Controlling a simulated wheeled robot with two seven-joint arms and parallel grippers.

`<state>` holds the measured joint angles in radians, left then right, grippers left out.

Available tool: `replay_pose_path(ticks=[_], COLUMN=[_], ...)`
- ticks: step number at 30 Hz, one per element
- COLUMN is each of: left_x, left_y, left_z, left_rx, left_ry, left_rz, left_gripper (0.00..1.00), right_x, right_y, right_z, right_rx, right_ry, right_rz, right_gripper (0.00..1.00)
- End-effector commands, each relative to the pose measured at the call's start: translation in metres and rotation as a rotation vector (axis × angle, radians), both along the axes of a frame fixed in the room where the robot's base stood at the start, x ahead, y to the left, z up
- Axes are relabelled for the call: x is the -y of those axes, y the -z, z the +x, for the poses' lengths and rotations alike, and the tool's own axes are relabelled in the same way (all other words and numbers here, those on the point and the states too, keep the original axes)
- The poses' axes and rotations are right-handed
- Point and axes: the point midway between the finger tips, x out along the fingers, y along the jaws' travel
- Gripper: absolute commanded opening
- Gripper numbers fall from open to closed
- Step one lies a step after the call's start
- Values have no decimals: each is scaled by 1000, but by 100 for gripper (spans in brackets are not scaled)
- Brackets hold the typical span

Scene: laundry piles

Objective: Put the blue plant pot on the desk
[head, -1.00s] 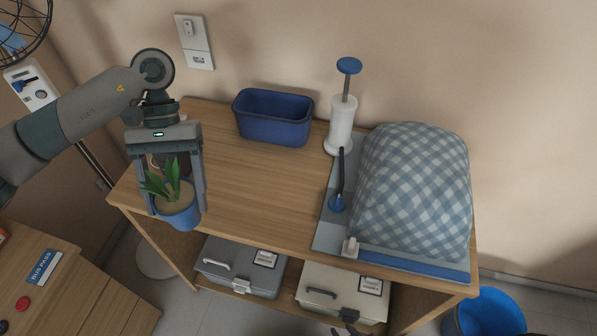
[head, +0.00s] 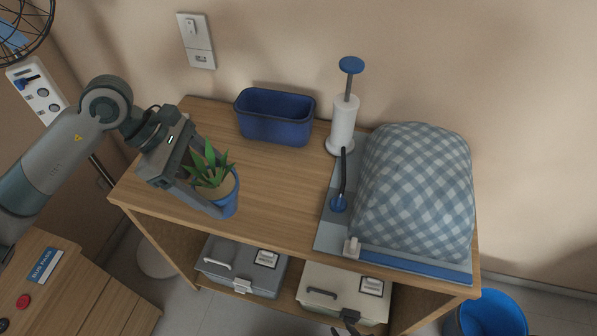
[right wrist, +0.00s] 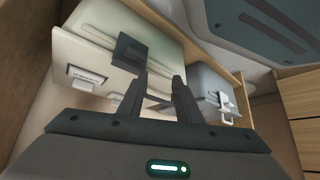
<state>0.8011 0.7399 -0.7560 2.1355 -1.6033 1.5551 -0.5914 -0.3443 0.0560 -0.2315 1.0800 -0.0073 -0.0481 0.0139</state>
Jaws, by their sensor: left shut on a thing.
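The blue plant pot (head: 229,203) holds brown soil and a green spiky plant (head: 209,165). My left gripper (head: 218,196) is shut on the pot, with its fingers reaching in from the left. The pot appears slightly tilted, over the front left part of a wooden table (head: 265,185). I cannot tell whether it touches the top. A lower wooden desk-like unit (head: 85,290) stands at the bottom left. My right gripper (right wrist: 160,78) has its fingers apart and looks empty, in front of the lower shelf boxes.
A grey box (head: 240,268) and a beige box (head: 343,292) sit below. A bus pass (head: 45,265) lies on the lower unit.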

Motion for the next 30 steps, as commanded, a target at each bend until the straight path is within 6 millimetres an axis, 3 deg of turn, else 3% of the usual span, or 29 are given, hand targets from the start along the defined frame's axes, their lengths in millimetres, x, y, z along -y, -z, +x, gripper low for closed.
replay_pose_path(ticks=[9, 15, 21, 30], left_x=[21, 29, 31, 31], left_y=[-24, -38, -46, -47], left_z=[6, 9, 10, 10], left_rx=[8, 6, 3, 0], left_ry=[-462, -682, -792, -809], left_rz=[-5, -6, -4, -2], left_gripper=[37, 37, 37, 37], right_x=[-6, -6, -2, 4], right_y=[-4, -4, -3, -3], right_z=[5, 5, 5, 5], right_rx=[13, 14, 16, 15], right_ry=[1, 0, -2, -5], right_rz=[9, 9, 4, -4], right_gripper=[31, 31, 31, 31])
